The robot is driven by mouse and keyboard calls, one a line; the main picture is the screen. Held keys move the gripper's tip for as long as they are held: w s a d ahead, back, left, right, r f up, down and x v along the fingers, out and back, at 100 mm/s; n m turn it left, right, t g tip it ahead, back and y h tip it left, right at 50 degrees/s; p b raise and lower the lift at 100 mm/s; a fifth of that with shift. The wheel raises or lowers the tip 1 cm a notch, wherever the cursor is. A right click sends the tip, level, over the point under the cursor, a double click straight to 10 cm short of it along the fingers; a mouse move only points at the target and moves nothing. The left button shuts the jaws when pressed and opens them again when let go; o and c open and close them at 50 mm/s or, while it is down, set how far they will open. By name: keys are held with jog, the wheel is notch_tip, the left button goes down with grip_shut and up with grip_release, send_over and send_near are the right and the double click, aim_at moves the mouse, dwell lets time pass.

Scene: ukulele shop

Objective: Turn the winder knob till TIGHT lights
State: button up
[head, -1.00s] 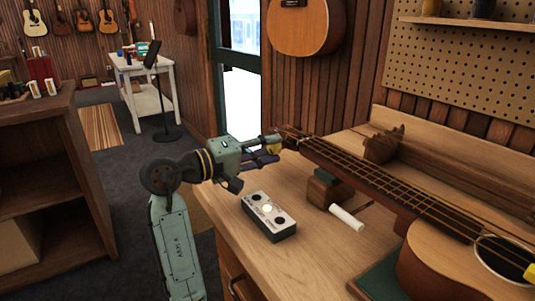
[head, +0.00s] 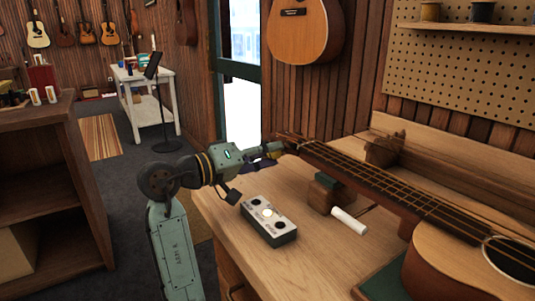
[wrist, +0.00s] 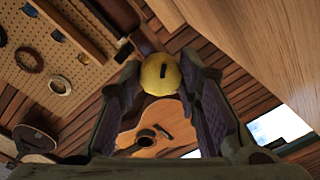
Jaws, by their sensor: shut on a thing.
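My gripper (wrist: 160,80) is shut on the yellow winder knob (wrist: 160,74), which sits between the two fingertips with a dark slot on its face. In the head view my gripper (head: 272,150) is at the headstock end of the stringed instrument (head: 400,190) lying on the bench, and it largely hides the knob there. A small grey box (head: 269,220) stands on the bench below the gripper. Its middle lamp glows whitish, with a dark round spot to each side; its lettering is too small to read.
The wooden bench (head: 315,250) holds a neck rest block (head: 322,194) and a white cylinder (head: 348,220). A guitar (head: 302,30) hangs on the wall behind. A wooden shelf unit (head: 50,180) stands at the left.

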jog(key=shift+f, duration=0.15)
jog(key=o, duration=0.9)
jog(key=shift+c, duration=0.2)
jog(key=shift+s+a, duration=0.1)
jog(key=v, duration=1.2)
